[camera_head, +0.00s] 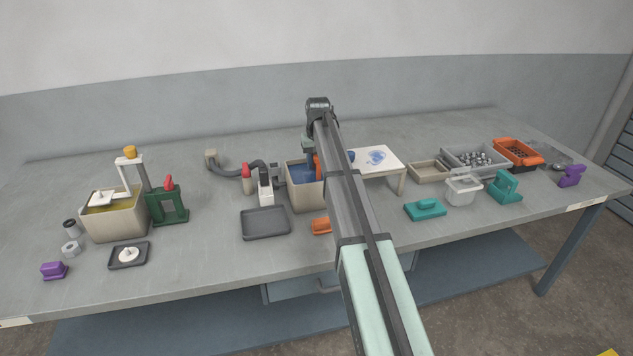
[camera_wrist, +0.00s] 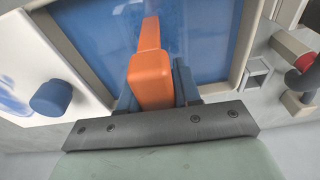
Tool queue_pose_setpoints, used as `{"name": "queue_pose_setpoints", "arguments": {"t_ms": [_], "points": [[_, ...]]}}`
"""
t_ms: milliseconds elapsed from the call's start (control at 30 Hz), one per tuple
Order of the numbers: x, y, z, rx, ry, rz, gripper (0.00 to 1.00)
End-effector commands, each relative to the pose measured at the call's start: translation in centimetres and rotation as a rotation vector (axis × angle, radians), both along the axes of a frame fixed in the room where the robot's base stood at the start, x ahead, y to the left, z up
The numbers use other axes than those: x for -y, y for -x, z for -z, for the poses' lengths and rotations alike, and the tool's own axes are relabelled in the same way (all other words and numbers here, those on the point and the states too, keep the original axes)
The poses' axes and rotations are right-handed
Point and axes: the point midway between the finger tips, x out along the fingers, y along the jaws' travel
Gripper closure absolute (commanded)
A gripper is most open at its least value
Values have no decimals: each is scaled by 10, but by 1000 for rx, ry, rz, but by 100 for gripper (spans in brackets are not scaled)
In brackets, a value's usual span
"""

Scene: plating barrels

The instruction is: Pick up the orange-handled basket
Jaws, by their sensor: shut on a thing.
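The orange handle (camera_wrist: 152,75) of the basket shows in the wrist view between the blue fingers of my gripper (camera_wrist: 152,92), which is shut on it. The handle is over the blue-filled beige tank (camera_wrist: 246,45). The basket's body is not visible, so I cannot tell how deep it sits. In the head view my arm hides most of the gripper. A sliver of the orange handle (camera_head: 317,163) shows beside the arm, above the beige tank (camera_head: 304,196).
A white stand (camera_head: 388,160) with a blue knob (camera_wrist: 50,97) is right of the tank. A red-handled valve (camera_head: 247,178) and dark tray (camera_head: 265,223) are to its left. An orange block (camera_head: 321,226) lies in front. A yellow-filled tank (camera_head: 113,221) stands far left.

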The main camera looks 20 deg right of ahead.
Motion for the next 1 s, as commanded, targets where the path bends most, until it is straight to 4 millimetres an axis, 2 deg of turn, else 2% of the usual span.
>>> {"name": "queue_pose_setpoints", "arguments": {"t_ms": [33,200,867,1000], "points": [[0,0,0,0,0,0,85],[0,0,0,0,0,0,100],[0,0,-1,1,0,0,100],[0,-1,-8,1,0,0,100]]}}
